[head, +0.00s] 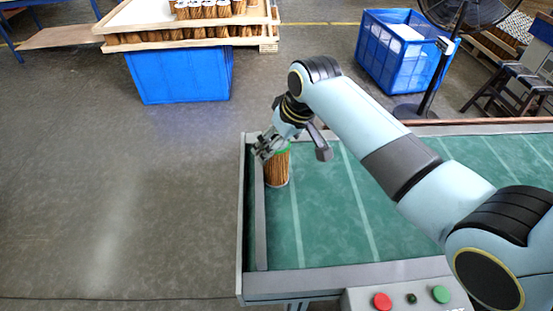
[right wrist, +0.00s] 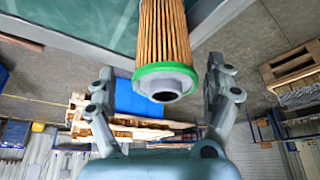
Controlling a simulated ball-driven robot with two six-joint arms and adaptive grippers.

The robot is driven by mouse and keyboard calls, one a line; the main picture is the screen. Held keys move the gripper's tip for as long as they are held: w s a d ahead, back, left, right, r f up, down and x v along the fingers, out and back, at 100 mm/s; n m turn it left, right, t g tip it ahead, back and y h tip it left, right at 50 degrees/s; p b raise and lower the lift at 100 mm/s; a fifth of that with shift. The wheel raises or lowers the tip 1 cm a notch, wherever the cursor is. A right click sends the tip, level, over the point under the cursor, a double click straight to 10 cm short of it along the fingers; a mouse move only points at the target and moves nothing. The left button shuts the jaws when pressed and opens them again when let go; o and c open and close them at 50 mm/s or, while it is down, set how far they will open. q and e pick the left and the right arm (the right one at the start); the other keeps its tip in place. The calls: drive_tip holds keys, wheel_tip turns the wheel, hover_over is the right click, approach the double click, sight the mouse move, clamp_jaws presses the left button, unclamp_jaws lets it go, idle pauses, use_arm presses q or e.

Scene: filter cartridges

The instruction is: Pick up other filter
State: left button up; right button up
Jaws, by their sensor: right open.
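A filter (head: 277,170) with brown pleats and a green end cap stands upright at the left end of the green conveyor (head: 330,225), close to its side wall. In the right wrist view the filter (right wrist: 165,40) shows its green rim and grey central spout, between my finger tips. My right gripper (head: 268,146) is at the filter's top in the head view. Its fingers (right wrist: 160,76) are open, one on each side of the capped end, with gaps visible. My left gripper is not in view.
A control box (head: 408,299) with red and green buttons is at the conveyor's front edge. A blue crate (head: 372,50) and a fan (head: 462,10) stand behind. Wooden trays (head: 120,40) of filters rest on a blue bin (head: 180,78) at back left. The belt right of the filter is clear.

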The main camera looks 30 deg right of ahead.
sight(275, 171)
drive_tip(key=x, duration=0.4)
drive_tip(key=shift+w+a+f, duration=0.15)
drive_tip(key=shift+a, duration=0.1)
drive_tip(key=shift+c, duration=0.3)
drive_tip(key=c, duration=1.2)
